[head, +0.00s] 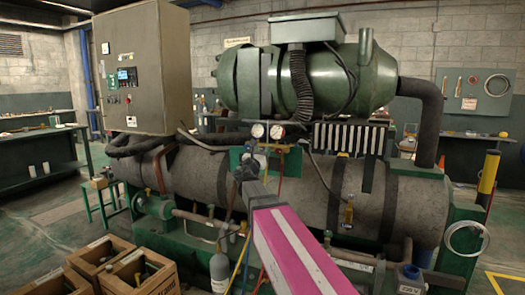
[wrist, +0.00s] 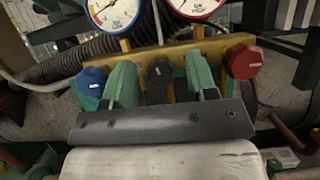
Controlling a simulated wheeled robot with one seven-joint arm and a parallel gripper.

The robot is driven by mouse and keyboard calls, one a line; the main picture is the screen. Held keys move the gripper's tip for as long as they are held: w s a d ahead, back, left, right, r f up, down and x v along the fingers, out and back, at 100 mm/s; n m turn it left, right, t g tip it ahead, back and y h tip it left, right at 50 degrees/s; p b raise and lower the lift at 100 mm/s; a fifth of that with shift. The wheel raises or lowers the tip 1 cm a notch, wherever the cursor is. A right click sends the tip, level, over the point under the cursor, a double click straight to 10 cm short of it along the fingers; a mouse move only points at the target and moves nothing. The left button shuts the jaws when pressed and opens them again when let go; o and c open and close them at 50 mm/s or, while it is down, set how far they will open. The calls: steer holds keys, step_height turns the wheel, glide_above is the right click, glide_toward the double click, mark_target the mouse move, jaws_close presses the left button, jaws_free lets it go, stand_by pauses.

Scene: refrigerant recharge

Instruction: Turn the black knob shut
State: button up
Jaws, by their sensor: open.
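The black knob (wrist: 158,80) sits in the middle of a yellow manifold bar (wrist: 150,58) in the wrist view, with a small white label on its face. My gripper (wrist: 160,66) is open, its two green fingers on either side of the black knob. A gap shows between the knob and each finger, wider on the right. I cannot tell how deep the fingertips reach along it. In the head view my gripper (head: 249,160) is in front of the manifold below the gauges, and my arm hides the knob there.
A blue knob (wrist: 90,82) is close beside the left finger, and a red knob (wrist: 243,62) is right of the right finger. Two gauges (wrist: 115,12) stand above the bar. Hoses (head: 238,262) hang below the manifold. Wooden crates (head: 138,272) stand at the lower left.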

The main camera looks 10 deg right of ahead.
steer(key=shift+w+d+r, duration=0.2)
steer(key=shift+w+d, duration=0.15)
steer(key=shift+w, duration=0.1)
steer(key=c, duration=0.9)
steer(key=shift+c, duration=0.2)
